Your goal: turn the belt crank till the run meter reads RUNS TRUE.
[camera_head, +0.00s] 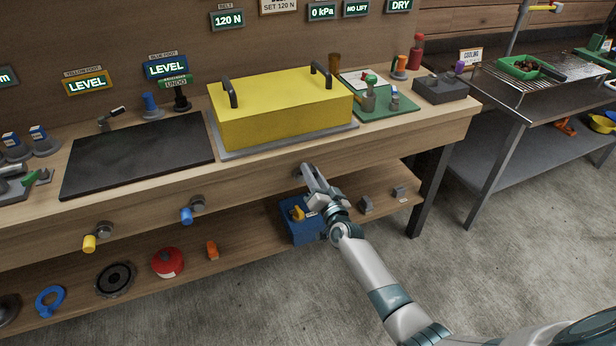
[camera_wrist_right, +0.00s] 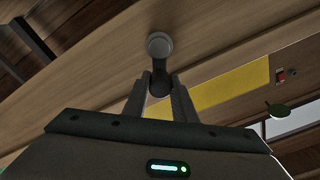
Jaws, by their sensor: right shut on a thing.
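The belt crank shows in the right wrist view as a round grey hub (camera_wrist_right: 159,45) on the wooden bench front with a short dark arm hanging down from it. My right gripper (camera_wrist_right: 160,88) is shut on the lower end of this crank, and its fingers hide the handle. In the head view the right gripper (camera_head: 310,178) is at the bench front below the yellow cover (camera_head: 265,122), hiding most of the crank. I cannot make out a run meter reading; a belt sign (camera_head: 228,19) reads 120 N. My left gripper is not in view.
A yellow-handled crank (camera_head: 91,241) and a blue-handled crank (camera_head: 188,214) stick out of the bench front to the left. A blue box (camera_head: 298,230) is on the lower shelf below my right gripper. Beside the bench on the right is a metal table (camera_head: 490,110).

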